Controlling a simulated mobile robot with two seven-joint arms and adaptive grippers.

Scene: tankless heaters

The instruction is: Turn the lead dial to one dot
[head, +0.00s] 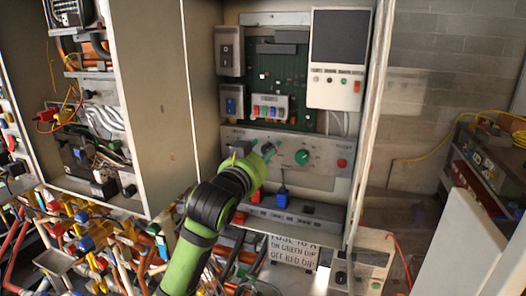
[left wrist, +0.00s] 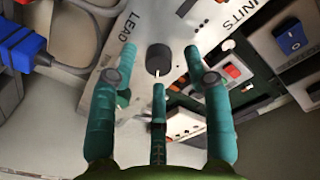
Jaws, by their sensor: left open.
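The lead dial (left wrist: 159,58) is a round black knob on a pale panel, beside the printed word LEAD in the left wrist view. A thin pale line shows at its lower edge. My left gripper (left wrist: 159,80) is open, with its teal fingers spread around the dial's position; I cannot tell whether any finger touches it. In the head view, my left gripper (head: 264,152) is at the left part of the grey control panel (head: 325,175) and hides the lead dial there. My right gripper is not in view.
A green dial (head: 302,157) and a red button (head: 341,163) are right of my gripper on the same panel. A blue plug (head: 282,199) is below. Cabinet walls (head: 160,90) flank the panel. Many pipes and valves (head: 90,235) crowd the lower left.

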